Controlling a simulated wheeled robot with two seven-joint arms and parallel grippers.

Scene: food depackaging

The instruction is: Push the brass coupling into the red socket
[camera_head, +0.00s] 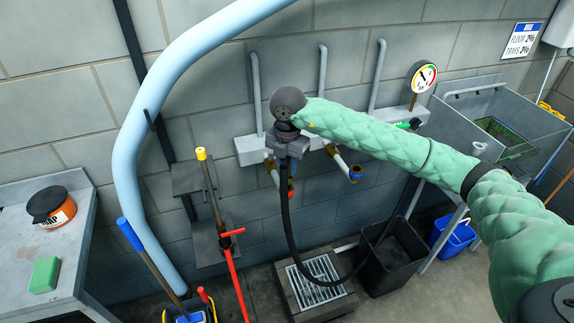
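My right arm reaches in from the right in a green padded sleeve, and its gripper (289,166) points down in front of the wall taps at the centre. Its fingertips are mostly hidden, so I cannot tell whether they are open or shut. A black hose (286,215) runs down from directly under the gripper to the floor. The brass coupling is not clearly visible; the hose's upper end is hidden at the gripper. A brass outlet (271,164) shows just left of the gripper. My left gripper is out of view.
A floor grate (318,284) and a black bin (393,255) lie below. Red and yellow-tipped poles (212,190) stand left. A pale blue pipe (128,160) and a bench (75,245) are further left.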

